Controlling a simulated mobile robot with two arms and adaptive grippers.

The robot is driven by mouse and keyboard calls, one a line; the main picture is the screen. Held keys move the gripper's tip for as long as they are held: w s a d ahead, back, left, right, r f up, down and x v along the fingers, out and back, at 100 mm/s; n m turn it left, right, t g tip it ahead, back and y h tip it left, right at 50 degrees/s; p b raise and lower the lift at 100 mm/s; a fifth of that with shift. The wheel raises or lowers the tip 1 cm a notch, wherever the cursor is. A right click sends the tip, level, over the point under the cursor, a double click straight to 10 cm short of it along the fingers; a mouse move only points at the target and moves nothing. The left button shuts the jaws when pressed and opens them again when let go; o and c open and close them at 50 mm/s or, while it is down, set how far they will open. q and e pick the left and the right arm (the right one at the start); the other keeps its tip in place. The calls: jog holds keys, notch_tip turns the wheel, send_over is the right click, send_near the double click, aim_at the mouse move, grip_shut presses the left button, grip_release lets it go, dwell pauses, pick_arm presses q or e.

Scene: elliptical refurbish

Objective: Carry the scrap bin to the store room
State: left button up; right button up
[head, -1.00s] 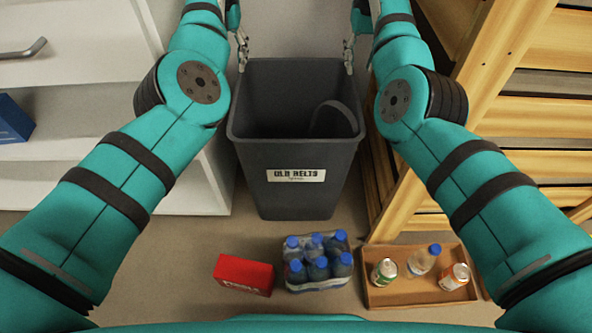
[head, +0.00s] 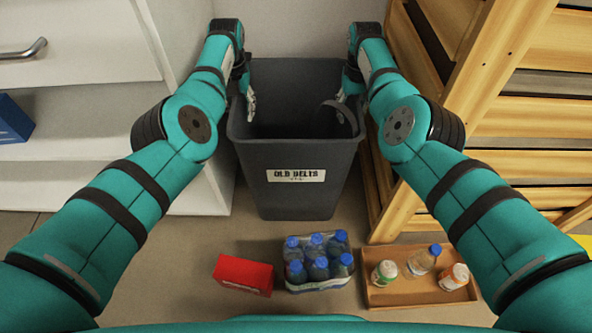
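The scrap bin (head: 298,200) is a dark grey, tapered, open-topped bin. It stands upright on the floor in the middle of the head view, with a white label (head: 296,176) reading "OLD BELTS". A dark curved belt (head: 335,117) shows inside at the right. My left gripper (head: 250,106) is at the bin's left rim, with its fingers over the opening. My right gripper (head: 342,98) is at the right rim in the same way. The fingers are small and partly hidden by the rim and arms, so I cannot tell their opening or whether they touch the bin.
A white shelf unit (head: 75,108) with a blue box (head: 12,120) stands left. Wooden slatted pieces (head: 530,120) stand close on the right.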

pick_arm(q)
grip_shut()
pick_arm(e)
grip_shut()
pick_arm(q)
jog(key=shift+w+a+r, duration=0.1)
jog(key=shift+w+r, duration=0.05)
jog(key=shift+r, duration=0.1)
pick_arm(e)
jog(key=shift+w+d+r, duration=0.1)
jog(key=shift+w+r, duration=0.05)
jog(key=shift+r, duration=0.1)
